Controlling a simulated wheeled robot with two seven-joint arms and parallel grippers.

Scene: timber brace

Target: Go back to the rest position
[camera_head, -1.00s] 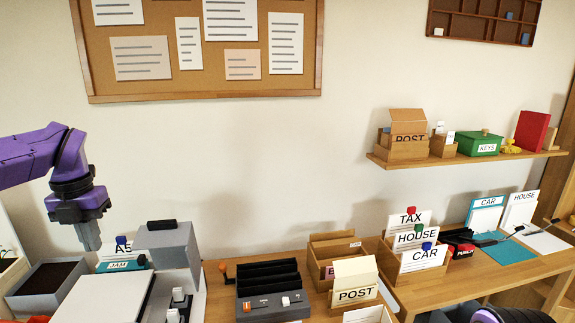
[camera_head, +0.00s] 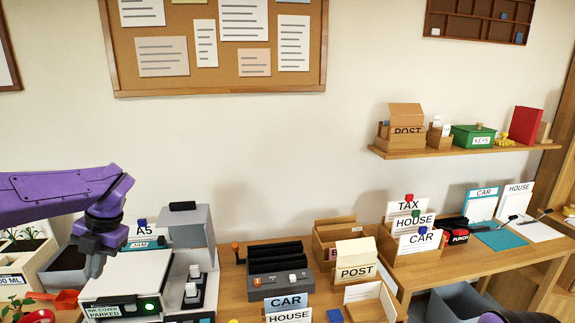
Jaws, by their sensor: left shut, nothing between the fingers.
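My left arm is purple and comes in from the left. Its dark gripper (camera_head: 94,268) points down and is shut and empty. In the picture it shows in front of the dark-lined grey box and beside the flat white machine (camera_head: 125,275) with a green light. I cannot tell its exact height above the machine. A bit of my right arm shows at the bottom right edge; the right gripper is out of view.
On the desk stand a grey device (camera_head: 190,235), a black slotted unit (camera_head: 280,268), a POST box (camera_head: 356,262) and a TAX, HOUSE and CAR card box (camera_head: 412,268). A plant (camera_head: 18,305) is at lower left. A shelf (camera_head: 460,150) holds boxes.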

